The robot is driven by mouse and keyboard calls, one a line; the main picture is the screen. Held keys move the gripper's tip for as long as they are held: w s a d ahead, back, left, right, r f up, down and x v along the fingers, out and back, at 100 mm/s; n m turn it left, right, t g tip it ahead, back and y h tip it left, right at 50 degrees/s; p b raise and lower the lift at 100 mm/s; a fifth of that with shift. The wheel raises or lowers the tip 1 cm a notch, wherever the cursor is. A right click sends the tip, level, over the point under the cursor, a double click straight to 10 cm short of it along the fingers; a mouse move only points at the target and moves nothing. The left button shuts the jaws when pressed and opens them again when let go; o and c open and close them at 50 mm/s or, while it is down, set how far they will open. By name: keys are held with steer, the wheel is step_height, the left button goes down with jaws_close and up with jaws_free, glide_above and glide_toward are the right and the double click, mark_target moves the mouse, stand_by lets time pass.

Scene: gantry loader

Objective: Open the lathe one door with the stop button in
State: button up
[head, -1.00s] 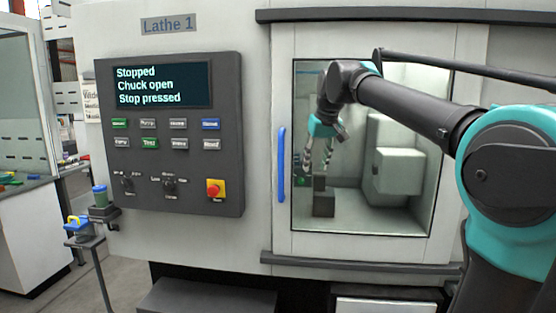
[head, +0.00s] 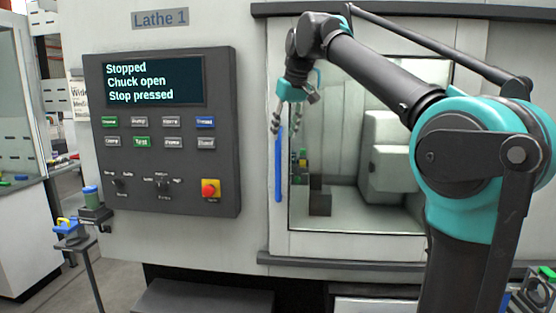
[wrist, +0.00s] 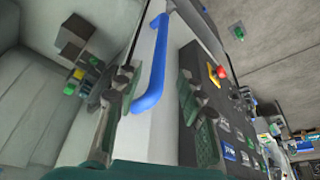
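The lathe one door (head: 270,225) is shut, and its window shows the machine's inside. Its blue upright handle (head: 279,172) is on the door's left edge. The red stop button (head: 210,188) sits on a yellow plate at the panel's lower right; the screen (head: 153,82) reads "Stopped, Chuck open, Stop pressed". My gripper (head: 287,132) is at the top of the handle. In the wrist view my gripper (wrist: 155,78) is open, with the blue handle (wrist: 150,85) between its fingers. The left finger looks close to the handle; whether it touches I cannot tell.
The control panel (head: 165,150) stands left of the door. A rail (head: 340,262) runs under the door. A dark step (head: 207,297) is at the bottom.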

mark_target(280, 151)
steer(key=x, duration=1)
steer(key=shift+a+f, duration=0.1)
steer(key=shift+f, duration=0.3)
jaws_close()
